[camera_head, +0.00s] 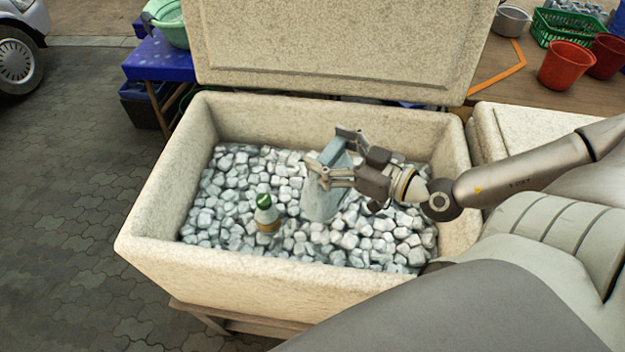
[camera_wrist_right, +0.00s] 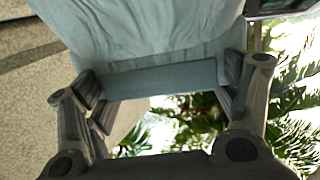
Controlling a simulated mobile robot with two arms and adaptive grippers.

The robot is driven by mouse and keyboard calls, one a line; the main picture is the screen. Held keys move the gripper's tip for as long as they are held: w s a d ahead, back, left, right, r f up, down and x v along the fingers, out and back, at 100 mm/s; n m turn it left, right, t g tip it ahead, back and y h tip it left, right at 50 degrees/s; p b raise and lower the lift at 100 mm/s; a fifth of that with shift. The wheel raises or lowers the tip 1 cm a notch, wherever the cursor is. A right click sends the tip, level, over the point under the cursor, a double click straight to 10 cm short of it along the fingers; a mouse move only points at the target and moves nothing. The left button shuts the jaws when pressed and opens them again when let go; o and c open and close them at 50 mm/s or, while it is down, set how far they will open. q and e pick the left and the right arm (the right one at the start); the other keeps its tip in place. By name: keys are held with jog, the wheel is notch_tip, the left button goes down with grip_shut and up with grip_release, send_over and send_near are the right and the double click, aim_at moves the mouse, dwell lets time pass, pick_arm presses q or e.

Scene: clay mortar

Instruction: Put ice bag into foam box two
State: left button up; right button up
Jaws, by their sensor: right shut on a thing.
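My right gripper (camera_head: 333,156) is shut on a pale blue ice bag (camera_head: 325,198) and holds it by one end. The bag hangs over the inside of an open foam box (camera_head: 255,276); whether it touches the ice below, I cannot tell. In the right wrist view the bag (camera_wrist_right: 140,28) spreads out from between the two finger pads of the gripper (camera_wrist_right: 160,82). I see no label telling which foam box is number two. My left gripper is not in view.
Ice cubes (camera_head: 235,185) cover the open box's floor. A green-capped bottle (camera_head: 266,216) stands in them. The raised lid (camera_head: 340,45) is behind. A second foam box (camera_head: 530,125) is at right. Red buckets (camera_head: 567,66) and a green basket (camera_head: 565,28) are at back right.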

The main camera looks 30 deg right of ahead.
jog(key=shift+f+b, duration=1)
jog(key=shift+f, duration=0.2)
pick_arm(q)
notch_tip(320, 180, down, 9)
jog(key=b, duration=0.6)
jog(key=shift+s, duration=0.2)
pick_arm(e)
jog(key=shift+w+f, duration=0.1)
jog(key=shift+f, duration=4.85)
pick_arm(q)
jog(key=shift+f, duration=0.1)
pick_arm(e)
jog(key=shift+f, duration=0.15)
jog(key=o, duration=2)
jog(key=shift+f, duration=0.1)
jog(key=shift+o, duration=0.2)
